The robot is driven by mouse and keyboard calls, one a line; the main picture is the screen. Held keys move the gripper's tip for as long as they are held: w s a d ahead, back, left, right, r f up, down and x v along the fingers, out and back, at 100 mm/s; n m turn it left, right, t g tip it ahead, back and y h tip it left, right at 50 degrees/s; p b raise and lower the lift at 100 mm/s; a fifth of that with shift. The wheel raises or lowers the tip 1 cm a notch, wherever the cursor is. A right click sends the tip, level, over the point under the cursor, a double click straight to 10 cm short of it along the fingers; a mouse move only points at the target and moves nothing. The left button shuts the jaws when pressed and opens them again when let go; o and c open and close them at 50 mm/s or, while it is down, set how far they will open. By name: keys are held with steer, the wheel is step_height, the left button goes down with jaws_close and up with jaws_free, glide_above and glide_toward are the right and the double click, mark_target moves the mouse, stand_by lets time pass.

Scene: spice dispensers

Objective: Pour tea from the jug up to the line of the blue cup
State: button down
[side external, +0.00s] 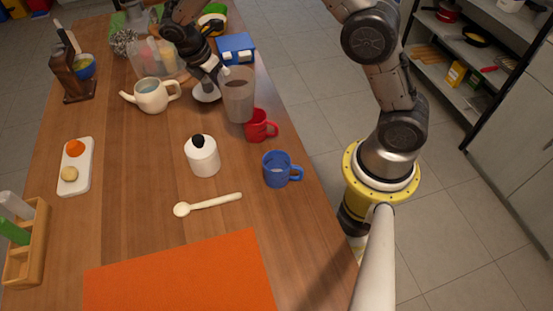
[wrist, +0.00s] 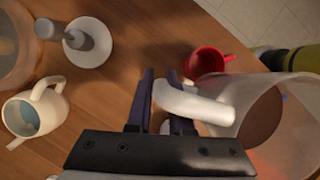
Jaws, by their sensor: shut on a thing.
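The jug (side external: 238,104) is translucent grey with brown tea inside. It looks roughly upright near the table's right side, behind the red cup. My gripper (side external: 214,76) is at the jug's left side. In the wrist view, my gripper (wrist: 158,100) is shut on the white handle of the jug (wrist: 262,112). Whether the jug's base touches the table is unclear. The blue cup (side external: 276,172) stands upright near the table's right edge, in front of the red cup and apart from the jug.
The red cup (side external: 257,127) stands close by the jug, between it and the blue cup. A white jar with black knob (side external: 203,158) stands left of the blue cup. A cream teapot (side external: 152,96), wooden spoon (side external: 208,205) and orange mat (side external: 185,278) are also on the table.

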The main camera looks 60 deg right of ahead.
mark_target(229, 80)
steer(key=shift+f, duration=0.75)
steer(key=shift+r, duration=0.1)
steer(key=shift+s+a+r+t+h, duration=0.15)
steer(key=shift+r+t+h, duration=0.1)
steer(key=shift+r+t, duration=0.25)
steer(key=shift+s+r+t+h, duration=0.15)
steer(key=shift+r+t+h, duration=0.1)
steer(key=shift+r+t, duration=0.25)
steer(key=shift+s+a+r+m+t+h, duration=0.2)
steer(key=shift+s+r+m+t+h, duration=0.2)
steer(key=shift+t, duration=0.2)
steer(key=shift+s+a+r+m+t+h, duration=0.2)
steer(key=shift+s+r+t+h, duration=0.15)
steer(key=shift+s+t, duration=0.2)
steer(key=shift+s+a+t, duration=0.1)
steer(key=shift+s+t, duration=0.05)
steer(key=shift+t, duration=0.2)
steer(key=shift+s+a+r+t+h, duration=0.25)
steer(key=shift+s+r+t, duration=0.15)
steer(key=shift+r, duration=0.1)
steer(key=shift+s+a+r+t+h, duration=0.1)
steer(key=shift+s+r+t+h, duration=0.1)
steer(key=shift+s+r+t, duration=0.25)
steer(key=shift+s+a+r+m+t+h, duration=0.3)
steer(key=shift+s+r+m+t+h, duration=0.25)
steer(key=shift+t+h, duration=0.2)
stand_by(2.9)
